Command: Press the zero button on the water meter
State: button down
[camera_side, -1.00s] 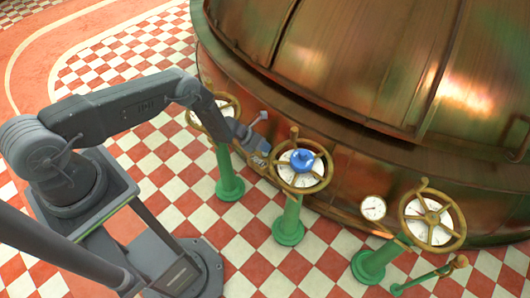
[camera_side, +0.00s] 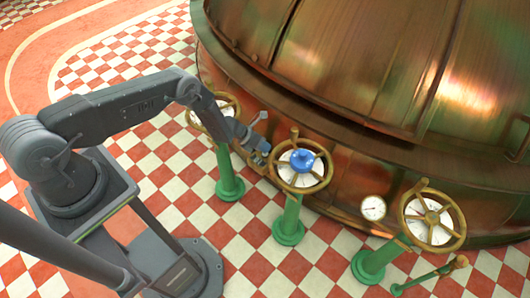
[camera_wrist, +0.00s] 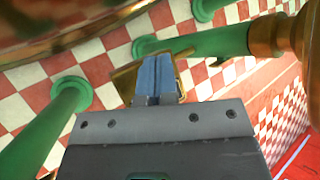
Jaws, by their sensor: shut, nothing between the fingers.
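A round blue part (camera_side: 302,160) sits at the middle of the central brass handwheel (camera_side: 299,183), over a white face. It may be the water meter; I see no zero button that I can make out. My gripper (camera_side: 262,153) is just left of this wheel, pointing down and right. In the wrist view, its blue fingers (camera_wrist: 154,76) are shut together and empty. A small brass-coloured piece (camera_wrist: 125,84) shows behind the fingers. I cannot tell whether they touch it.
Green valve posts stand at left (camera_side: 228,175), centre (camera_side: 290,222) and right (camera_side: 373,263), each under a brass wheel. A small white gauge (camera_side: 373,208) is near the right wheel (camera_side: 432,218). The large copper kettle (camera_side: 360,60) rises close behind.

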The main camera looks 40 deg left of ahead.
jog(key=shift+r, duration=0.55)
jog(key=shift+r, duration=2.55)
